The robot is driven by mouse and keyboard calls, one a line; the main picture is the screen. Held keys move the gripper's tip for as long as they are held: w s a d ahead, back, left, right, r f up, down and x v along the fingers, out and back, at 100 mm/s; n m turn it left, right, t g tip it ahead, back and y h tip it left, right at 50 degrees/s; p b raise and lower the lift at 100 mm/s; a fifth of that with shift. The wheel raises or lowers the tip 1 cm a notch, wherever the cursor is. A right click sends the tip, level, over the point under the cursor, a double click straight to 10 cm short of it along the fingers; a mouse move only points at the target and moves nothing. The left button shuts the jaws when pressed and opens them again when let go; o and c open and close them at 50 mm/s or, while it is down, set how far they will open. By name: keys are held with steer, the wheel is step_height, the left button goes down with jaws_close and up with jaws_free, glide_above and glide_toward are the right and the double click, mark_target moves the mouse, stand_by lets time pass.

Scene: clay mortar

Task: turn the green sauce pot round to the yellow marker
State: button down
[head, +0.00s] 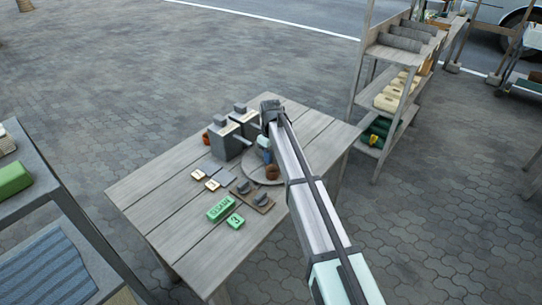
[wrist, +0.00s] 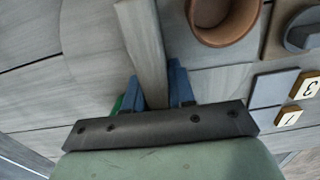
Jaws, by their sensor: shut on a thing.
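My gripper (head: 267,157) reaches down over a round wooden board (head: 249,173) on the table. In the wrist view its blue fingers (wrist: 153,78) are shut on a pale wooden bar (wrist: 142,40), which stands out above the board. A brown clay pot (wrist: 226,25) is close to the right of the bar; it also shows in the head view (head: 272,173). A small green patch (wrist: 117,103) shows beside the left finger; it may be the green sauce pot, mostly hidden behind my gripper. I cannot make out a yellow marker in either view.
Grey boxes (head: 226,142) stand at the board's left, with a small orange-brown pot (head: 206,138) beyond. The table's left part is clear.

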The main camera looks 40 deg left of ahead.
steer(key=shift+m, duration=13.2)
steer(key=c, duration=1)
jaws_free()
steer(key=shift+c, duration=0.2)
steer(key=shift+r, duration=0.1)
step_height(320, 180, up, 14)
